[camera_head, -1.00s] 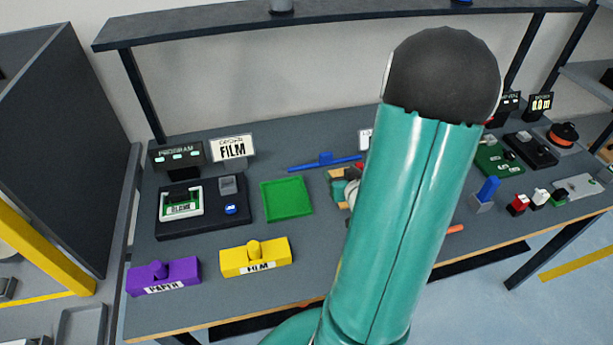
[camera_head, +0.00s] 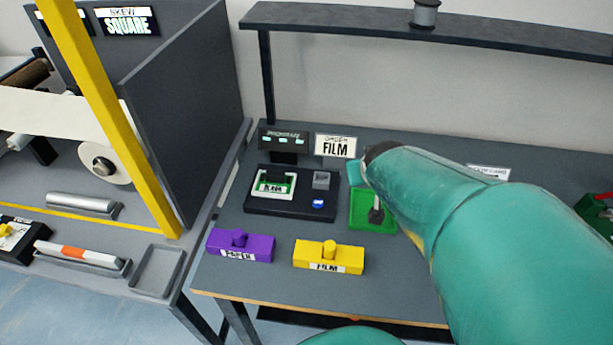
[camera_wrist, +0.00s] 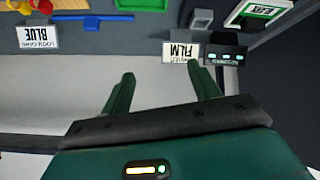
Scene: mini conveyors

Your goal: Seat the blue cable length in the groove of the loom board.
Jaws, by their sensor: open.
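A long blue bar with a raised block in its middle, which looks like the blue cable length (camera_wrist: 108,18), lies on the table at the upper left of the wrist view. My arm hides it in the head view. My gripper (camera_wrist: 160,70) is open and empty in the wrist view, its two green fingers apart from the bar. No groove is visible.
A green tray (camera_head: 359,222) shows a dark piece over it, perhaps part of my gripper. Yellow (camera_head: 328,258) and purple (camera_head: 240,246) blocks lie in front. A black program station (camera_head: 290,209) and FILM sign (camera_head: 335,146) stand left. A shelf (camera_head: 480,33) overhangs the back.

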